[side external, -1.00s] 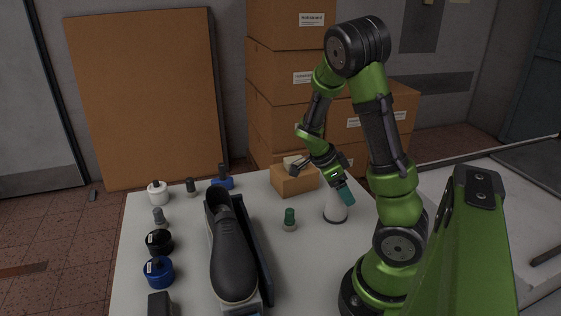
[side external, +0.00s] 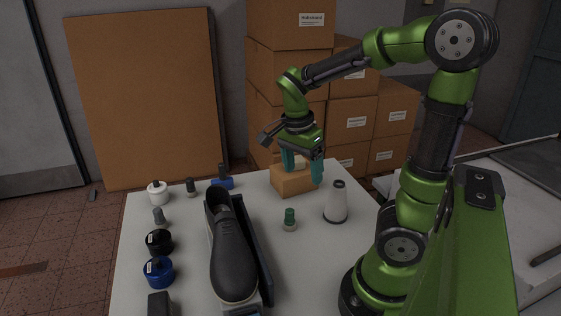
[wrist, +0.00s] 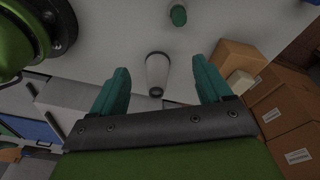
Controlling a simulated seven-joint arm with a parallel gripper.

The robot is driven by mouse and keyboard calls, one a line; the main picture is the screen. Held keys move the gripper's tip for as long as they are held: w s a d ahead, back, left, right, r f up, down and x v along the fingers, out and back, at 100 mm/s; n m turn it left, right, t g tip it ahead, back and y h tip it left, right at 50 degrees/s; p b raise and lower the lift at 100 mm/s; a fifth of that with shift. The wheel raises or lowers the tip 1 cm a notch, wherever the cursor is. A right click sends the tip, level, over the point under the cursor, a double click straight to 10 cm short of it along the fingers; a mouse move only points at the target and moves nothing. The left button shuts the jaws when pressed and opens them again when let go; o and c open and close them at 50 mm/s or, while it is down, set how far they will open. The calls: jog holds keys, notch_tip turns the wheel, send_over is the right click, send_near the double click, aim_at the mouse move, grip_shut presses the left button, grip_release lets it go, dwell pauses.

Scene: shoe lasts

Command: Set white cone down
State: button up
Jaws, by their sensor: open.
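The white cone (side external: 336,203) stands upright on the white table, towards its right side, with its dark top and dark base rim showing. It also shows in the wrist view (wrist: 156,74), beyond the fingertips and apart from them. My gripper (side external: 303,176) is open, with its teal fingers pointing down in front of the small cardboard box, left of the cone and higher. In the wrist view my gripper's two fingers (wrist: 163,78) are spread wide with nothing between them touching either one.
A green-capped bottle (side external: 290,219) stands left of the cone. A dark shoe (side external: 231,255) on a stand fills the table's middle. A small cardboard box (side external: 293,181) is at the back edge. Several jars, including a blue one (side external: 158,272), line the left side.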

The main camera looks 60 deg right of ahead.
jog(key=a+r+n+t+y, duration=0.1)
jog(key=a+r+n+t, duration=0.2)
jog(key=a+n, duration=0.5)
jog(key=a+r+n+t+y, duration=0.2)
jog(key=a+n+t, duration=0.3)
jog(key=a+n, duration=0.3)
jog(key=shift+s+a+r+n, duration=0.2)
jog(key=shift+a+r+n, duration=0.05)
jog(key=shift+r+n, duration=0.55)
